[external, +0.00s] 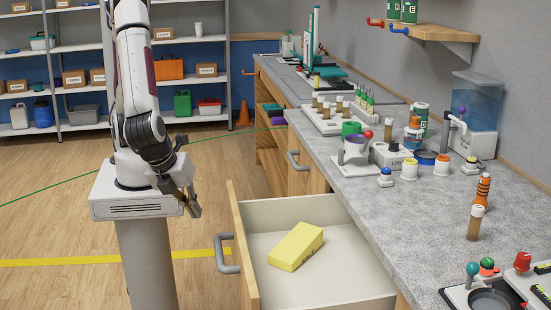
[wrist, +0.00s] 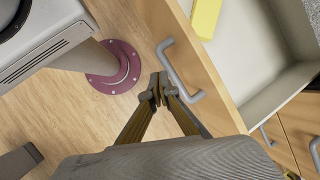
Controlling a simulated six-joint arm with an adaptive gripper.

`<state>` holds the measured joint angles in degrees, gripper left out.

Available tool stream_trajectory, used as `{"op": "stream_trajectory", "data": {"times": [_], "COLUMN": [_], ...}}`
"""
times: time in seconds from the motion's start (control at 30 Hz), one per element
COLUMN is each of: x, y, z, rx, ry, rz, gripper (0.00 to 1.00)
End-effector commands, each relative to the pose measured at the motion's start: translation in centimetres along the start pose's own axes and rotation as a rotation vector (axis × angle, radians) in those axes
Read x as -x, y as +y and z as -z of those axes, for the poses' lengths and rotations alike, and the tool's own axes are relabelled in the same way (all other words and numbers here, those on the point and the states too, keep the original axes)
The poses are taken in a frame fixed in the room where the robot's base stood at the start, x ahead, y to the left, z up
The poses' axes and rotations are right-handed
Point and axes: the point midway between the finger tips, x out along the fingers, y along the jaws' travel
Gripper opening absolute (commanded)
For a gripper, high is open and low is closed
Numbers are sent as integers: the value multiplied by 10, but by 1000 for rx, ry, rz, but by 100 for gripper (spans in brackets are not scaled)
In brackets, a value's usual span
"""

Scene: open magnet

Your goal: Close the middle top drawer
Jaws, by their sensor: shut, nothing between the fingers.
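The drawer (external: 335,273) stands pulled out from the cabinet under the grey counter, with a pale inside and a wooden front. Its grey handle (external: 227,254) is on the outer face of that front. My gripper (external: 194,208) is shut and empty, to the left of the drawer front in the external view. In the wrist view my fingertips (wrist: 160,88) are together beside the drawer handle (wrist: 180,72); I cannot tell whether they touch it.
The counter (external: 400,200) to the right holds bottles, jars, a mixer and several small items. Another drawer handle (external: 297,160) sits farther back on the cabinet. Shelves (external: 190,93) with boxes stand at the back.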

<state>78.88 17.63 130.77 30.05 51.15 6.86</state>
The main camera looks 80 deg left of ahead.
Motion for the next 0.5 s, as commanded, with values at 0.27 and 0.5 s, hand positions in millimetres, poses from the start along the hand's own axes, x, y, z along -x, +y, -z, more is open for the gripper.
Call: {"op": "stream_trajectory", "data": {"times": [0.27, 0.5], "x": [-12, -23], "y": [16, 28], "z": [53, 97], "rx": [-329, -603], "ry": [-66, -117], "rz": [134, 259], "gripper": [0, 0]}}
